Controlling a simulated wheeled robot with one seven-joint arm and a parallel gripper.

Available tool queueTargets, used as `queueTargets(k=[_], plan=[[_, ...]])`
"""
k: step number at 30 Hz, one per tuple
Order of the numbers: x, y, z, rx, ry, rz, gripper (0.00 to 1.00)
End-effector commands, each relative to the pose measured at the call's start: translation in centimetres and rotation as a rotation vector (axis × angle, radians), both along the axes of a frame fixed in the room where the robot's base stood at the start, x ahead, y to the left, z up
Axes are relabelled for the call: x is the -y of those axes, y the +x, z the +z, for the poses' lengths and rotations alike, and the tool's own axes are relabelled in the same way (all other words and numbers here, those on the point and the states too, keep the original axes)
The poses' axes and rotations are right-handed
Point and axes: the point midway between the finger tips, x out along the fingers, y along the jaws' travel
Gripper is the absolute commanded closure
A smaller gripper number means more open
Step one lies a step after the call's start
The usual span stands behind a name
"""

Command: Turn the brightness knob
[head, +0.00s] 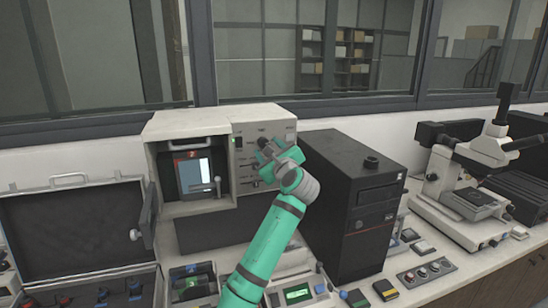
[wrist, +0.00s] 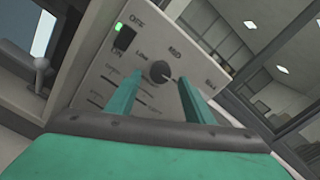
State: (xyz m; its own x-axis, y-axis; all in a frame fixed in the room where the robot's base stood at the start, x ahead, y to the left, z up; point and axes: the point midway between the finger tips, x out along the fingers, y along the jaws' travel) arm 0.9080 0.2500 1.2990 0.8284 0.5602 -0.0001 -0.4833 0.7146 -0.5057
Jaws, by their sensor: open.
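The brightness knob (wrist: 160,72) is a dark round knob with a pale pointer mark, on the press's light control panel (wrist: 190,72). A "Low" label is to its left in the wrist view. My gripper (wrist: 157,84) is open, with its two teal fingers pointing at the panel.
A green-lit switch (wrist: 124,38) is left of the knob, with slots below. A small lever (head: 217,186) stands at the press's window. A black computer tower (head: 352,190) stands close to the right of my arm. A microscope (head: 480,165) is farther right, an open case (head: 75,235) at left.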

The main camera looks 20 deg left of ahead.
Motion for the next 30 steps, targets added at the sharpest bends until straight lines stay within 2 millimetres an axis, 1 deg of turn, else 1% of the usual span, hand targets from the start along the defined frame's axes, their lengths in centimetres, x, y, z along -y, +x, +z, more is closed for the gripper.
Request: queueTargets(k=[1,9,15,20,30], plan=[[0.5,-0.8,-0.1,0.001,-0.002,-0.001,0.52],[3.3,-4.8,-0.1,0.000,-0.001,-0.001,0.52],[4.5,-6.7,-0.1,-0.001,-0.001,-0.001,0.52],[4.8,-7.2,-0.1,-0.002,-0.002,0.001,0.52],[4.8,-7.2,-0.1,-0.002,-0.002,0.001,0.52]])
